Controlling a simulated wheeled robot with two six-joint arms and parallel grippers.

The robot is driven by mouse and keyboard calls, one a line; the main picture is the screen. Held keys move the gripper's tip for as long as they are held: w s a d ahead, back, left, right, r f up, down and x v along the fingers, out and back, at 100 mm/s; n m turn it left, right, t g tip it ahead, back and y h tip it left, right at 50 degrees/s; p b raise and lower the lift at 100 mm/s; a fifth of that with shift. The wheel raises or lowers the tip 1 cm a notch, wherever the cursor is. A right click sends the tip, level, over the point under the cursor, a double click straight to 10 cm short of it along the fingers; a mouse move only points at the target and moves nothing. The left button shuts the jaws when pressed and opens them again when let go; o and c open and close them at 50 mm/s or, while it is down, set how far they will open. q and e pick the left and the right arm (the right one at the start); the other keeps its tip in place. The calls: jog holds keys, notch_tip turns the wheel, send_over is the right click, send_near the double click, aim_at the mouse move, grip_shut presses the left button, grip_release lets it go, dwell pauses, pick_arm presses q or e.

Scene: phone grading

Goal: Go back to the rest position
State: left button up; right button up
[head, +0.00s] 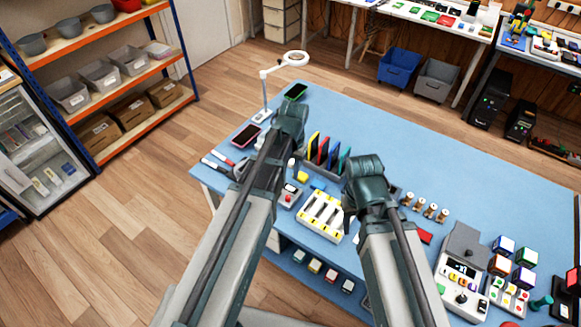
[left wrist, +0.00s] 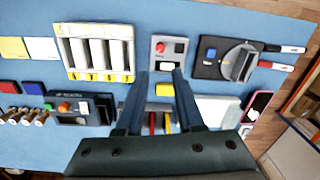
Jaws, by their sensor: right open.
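My left gripper (left wrist: 160,73) is open in the left wrist view, its two dark fingers apart with nothing held between them. A small yellow block (left wrist: 165,90) shows between the fingers; I cannot tell the height of the gap to it. In the head view my left arm reaches over the left part of the blue table (head: 430,150), and its fingers are mostly hidden behind the arm. My right gripper (head: 350,206) is open over the middle of the table, beside the white-and-yellow slotted tray (head: 322,214); its fingers are partly hidden. It seems to hold nothing.
Coloured upright panels (head: 325,150) stand between my arms. A grey tester (head: 462,262) and several cubes (head: 503,245) are at the right. The far table area is clear.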

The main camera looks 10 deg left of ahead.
pick_arm(q)
jog(key=s+d+m, duration=0.1)
jog(key=s+d, duration=0.8)
jog(key=s, duration=0.5)
jog(key=shift+s+d+m+y, duration=0.2)
jog(key=shift+d+m+y, duration=0.1)
jog(key=shift+d+m, duration=0.1)
